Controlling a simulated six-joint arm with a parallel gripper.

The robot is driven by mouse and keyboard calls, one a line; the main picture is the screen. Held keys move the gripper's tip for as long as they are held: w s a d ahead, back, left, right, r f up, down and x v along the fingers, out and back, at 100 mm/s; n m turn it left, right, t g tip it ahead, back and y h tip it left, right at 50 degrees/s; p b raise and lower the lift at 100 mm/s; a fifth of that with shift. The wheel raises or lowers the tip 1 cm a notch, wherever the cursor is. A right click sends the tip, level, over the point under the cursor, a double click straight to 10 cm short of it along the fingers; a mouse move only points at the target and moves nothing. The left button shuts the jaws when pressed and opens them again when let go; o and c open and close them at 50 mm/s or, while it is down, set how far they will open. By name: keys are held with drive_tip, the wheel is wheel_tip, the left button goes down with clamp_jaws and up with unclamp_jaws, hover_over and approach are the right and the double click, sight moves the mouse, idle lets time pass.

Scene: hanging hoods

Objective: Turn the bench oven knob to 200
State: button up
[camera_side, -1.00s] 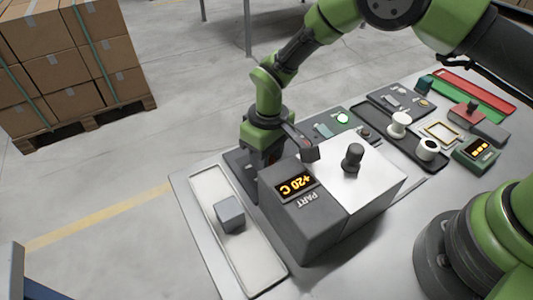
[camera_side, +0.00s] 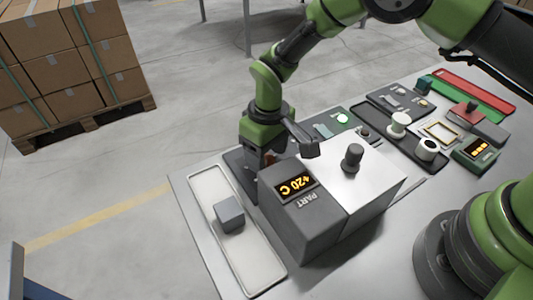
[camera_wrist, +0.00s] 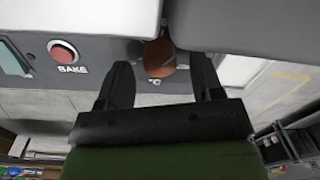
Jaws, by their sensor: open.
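The bench oven (camera_side: 300,228) is a grey box with a pale top; its display (camera_side: 296,187) reads +20 C beside the word PART. In the wrist view, a rounded orange-brown knob (camera_wrist: 159,57) sits by a "°C" mark on the panel, partly hidden under a pale body edge. My gripper (camera_wrist: 161,72) is open, one finger on each side of the knob, with visible gaps. The knob's pointer and scale cannot be read.
A red BAKE button (camera_wrist: 62,52) is left of the knob. A dark handle (camera_side: 352,158) stands on the oven top. A white tray (camera_side: 258,268) holds a grey cube (camera_side: 230,214). A dark tray (camera_side: 383,137) with white spools lies to the right.

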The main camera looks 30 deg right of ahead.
sight(266, 156)
wheel_tip(266, 156, up, 9)
drive_tip(key=shift+d, duration=0.2)
idle(0.3)
drive_tip(key=n, duration=0.6)
drive_tip(key=f+n, duration=0.1)
drive_tip(key=n, duration=0.2)
drive_tip(key=shift+w+a, duration=0.15)
drive_tip(key=shift+a, duration=0.05)
drive_tip(key=f, duration=0.9)
drive_tip(key=shift+s+a, duration=0.1)
drive_tip(key=shift+s, duration=0.1)
